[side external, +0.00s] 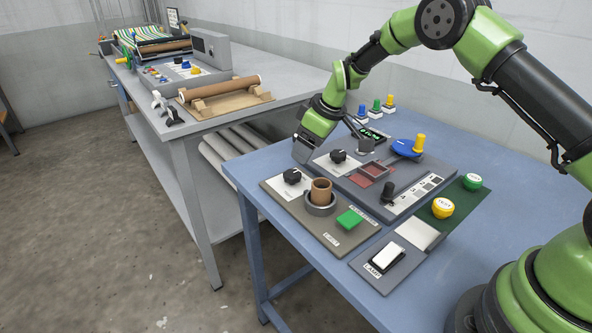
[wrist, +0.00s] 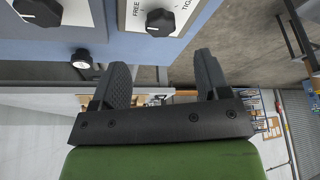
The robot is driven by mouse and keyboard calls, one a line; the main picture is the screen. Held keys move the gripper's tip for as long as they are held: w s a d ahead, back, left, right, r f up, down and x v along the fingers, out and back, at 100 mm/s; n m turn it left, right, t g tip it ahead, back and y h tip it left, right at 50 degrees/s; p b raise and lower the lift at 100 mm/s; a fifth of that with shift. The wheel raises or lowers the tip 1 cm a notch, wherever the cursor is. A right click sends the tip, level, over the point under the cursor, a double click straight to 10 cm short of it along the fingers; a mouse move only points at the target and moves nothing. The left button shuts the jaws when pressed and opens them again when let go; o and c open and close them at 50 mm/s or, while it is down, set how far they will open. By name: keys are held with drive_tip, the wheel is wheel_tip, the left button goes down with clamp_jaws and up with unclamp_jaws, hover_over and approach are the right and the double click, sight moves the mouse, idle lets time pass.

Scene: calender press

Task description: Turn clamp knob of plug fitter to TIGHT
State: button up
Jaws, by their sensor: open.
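The clamp knob (side external: 292,176) is a black round knob on a white plate at the back left corner of the plug fitter's grey-brown panel (side external: 327,240). In the wrist view the clamp knob (wrist: 161,22) sits between the printed words FREE and TIGHT. I cannot tell clearly which word its pointer faces. A brown tube (side external: 321,191) stands upright in a grey ring on the same panel, beside a green button (side external: 349,219). My gripper (side external: 302,150) is above and just behind the knob, apart from it. In the wrist view my gripper (wrist: 162,62) has its fingers spread and nothing between them.
A larger grey panel behind carries a similar black knob (side external: 338,156), a black lever (side external: 388,192), and a blue part (side external: 405,148) beside a yellow post. A lamp switch (side external: 386,257) is at front right. The blue table's left edge (side external: 245,195) is close to my gripper.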

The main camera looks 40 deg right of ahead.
sight(294, 174)
drive_tip(key=x, duration=0.8)
drive_tip(key=shift+f, duration=0.15)
drive_tip(key=shift+c, duration=0.4)
drive_tip(key=c, duration=0.8)
drive_tip(key=shift+c, duration=0.2)
